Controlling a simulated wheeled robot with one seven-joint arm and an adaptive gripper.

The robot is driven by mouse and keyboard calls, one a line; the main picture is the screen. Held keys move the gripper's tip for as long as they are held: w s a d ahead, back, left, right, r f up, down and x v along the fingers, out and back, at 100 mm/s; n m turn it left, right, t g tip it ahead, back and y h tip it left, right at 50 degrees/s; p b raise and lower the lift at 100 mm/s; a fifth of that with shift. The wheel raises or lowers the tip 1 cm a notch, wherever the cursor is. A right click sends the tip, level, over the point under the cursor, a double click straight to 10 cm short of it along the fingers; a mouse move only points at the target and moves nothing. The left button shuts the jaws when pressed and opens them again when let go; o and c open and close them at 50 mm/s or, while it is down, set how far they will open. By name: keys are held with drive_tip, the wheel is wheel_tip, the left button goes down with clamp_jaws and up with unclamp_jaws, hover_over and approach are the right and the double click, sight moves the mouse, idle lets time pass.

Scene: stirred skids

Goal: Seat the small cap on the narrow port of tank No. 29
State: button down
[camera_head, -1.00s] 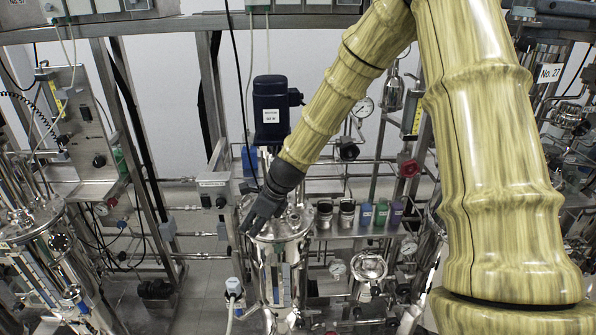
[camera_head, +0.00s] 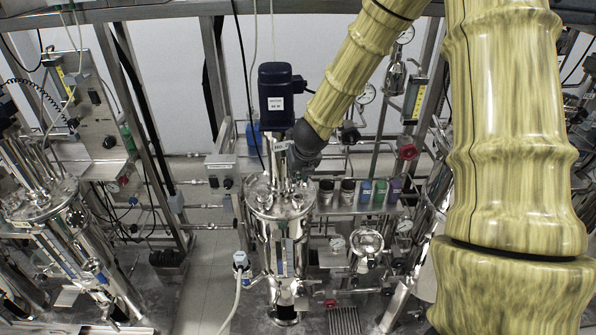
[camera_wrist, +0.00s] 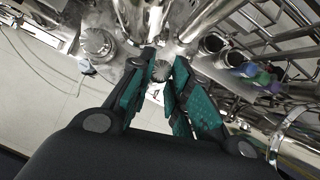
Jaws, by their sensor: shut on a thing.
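My gripper (camera_head: 292,168) is at the lid of the middle steel tank (camera_head: 278,240), beside the pipes below the blue motor. In the wrist view my gripper (camera_wrist: 162,72) has its two teal-padded fingers close together around a small round ribbed metal cap (camera_wrist: 161,69) at the fingertips. The tank lid (camera_wrist: 125,58) lies beyond the fingers, with a wider round metal fitting (camera_wrist: 97,42) to the left. I cannot make out the narrow port, nor whether the cap touches anything. No label reading 29 is legible.
The blue motor (camera_head: 277,100) stands above the tank. To the right, a shelf holds dark cups (camera_head: 347,190) and blue, green and purple containers (camera_head: 380,190). A second tank (camera_head: 70,235) stands at left. A white hose (camera_head: 237,285) hangs by the middle tank's front left.

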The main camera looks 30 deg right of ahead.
drive_tip(key=shift+f+b, duration=2.4)
drive_tip(key=shift+f, duration=0.6)
drive_tip(key=shift+f+b, duration=0.7)
drive_tip(key=shift+f, duration=0.1)
drive_tip(key=c, duration=0.9)
unclamp_jaws()
drive_tip(key=shift+c, duration=0.2)
drive_tip(key=shift+r, duration=0.15)
drive_tip(key=shift+r+p, duration=3.55)
drive_tip(key=shift+r, duration=0.35)
drive_tip(key=shift+s, duration=0.1)
drive_tip(key=shift+a+f, duration=0.1)
drive_tip(key=shift+f, duration=0.05)
